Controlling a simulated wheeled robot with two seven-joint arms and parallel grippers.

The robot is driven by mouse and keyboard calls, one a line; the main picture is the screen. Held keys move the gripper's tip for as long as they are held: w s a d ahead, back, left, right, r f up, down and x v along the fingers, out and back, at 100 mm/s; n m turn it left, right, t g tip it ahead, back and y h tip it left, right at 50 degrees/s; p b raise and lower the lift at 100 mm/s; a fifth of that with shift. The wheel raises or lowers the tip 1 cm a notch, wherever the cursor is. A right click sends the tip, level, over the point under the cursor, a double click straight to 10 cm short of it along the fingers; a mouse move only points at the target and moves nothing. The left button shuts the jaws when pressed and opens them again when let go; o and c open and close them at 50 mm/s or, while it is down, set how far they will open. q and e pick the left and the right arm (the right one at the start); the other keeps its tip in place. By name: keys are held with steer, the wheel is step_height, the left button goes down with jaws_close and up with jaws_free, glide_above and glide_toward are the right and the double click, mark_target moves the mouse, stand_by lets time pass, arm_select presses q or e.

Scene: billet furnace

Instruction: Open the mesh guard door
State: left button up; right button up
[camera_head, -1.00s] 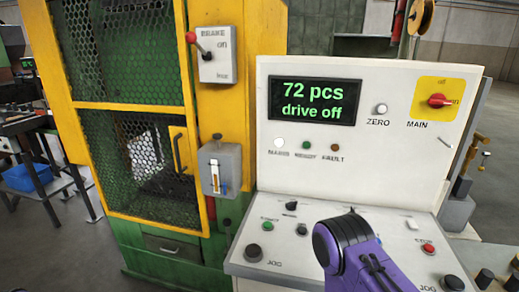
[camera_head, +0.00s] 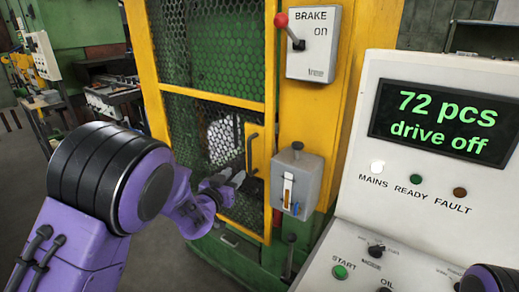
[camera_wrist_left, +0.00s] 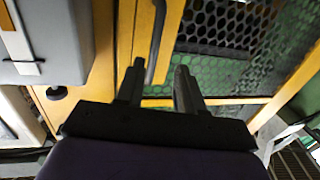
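The mesh guard door (camera_head: 215,100) has a yellow frame and dark wire mesh, and it looks shut against the green and yellow machine. Its dark bar handle (camera_head: 252,155) stands upright on the right side of the lower panel. My left gripper (camera_head: 235,182) is in front of the lower panel, just left of and below the handle. In the left wrist view the two fingers (camera_wrist_left: 158,82) are spread with nothing between their tips. The handle (camera_wrist_left: 155,42) lies ahead of the gap there, nearer the left finger. Contact cannot be made out. My right gripper is not in view.
A grey box with a lever (camera_head: 296,182) sits right of the handle, below the brake switch box (camera_head: 313,45). The control console (camera_head: 425,150) reads "72 pcs, drive off" and fills the right. Open floor lies at the left, before a workbench (camera_head: 112,98).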

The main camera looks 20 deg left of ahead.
mark_target(249, 157)
arm_select(q)
steer(key=w+p, duration=0.1)
steer(key=w, duration=0.2)
steer(key=w+d+r+p, duration=0.1)
steer(key=w, duration=0.2)
steer(key=w+d+p, duration=0.1)
steer(key=w, duration=0.2)
steer(key=shift+w+d+r, duration=0.1)
steer(key=shift+w+r, duration=0.15)
steer(key=shift+w, duration=0.05)
steer(key=shift+w+r+p, duration=0.1)
steer(key=shift+w+p, duration=0.1)
steer(key=shift+p, duration=0.1)
steer(key=shift+r, duration=0.1)
steer(key=shift+w, duration=0.1)
steer(key=shift+c, duration=0.3)
steer(key=c, duration=0.5)
jaws_close()
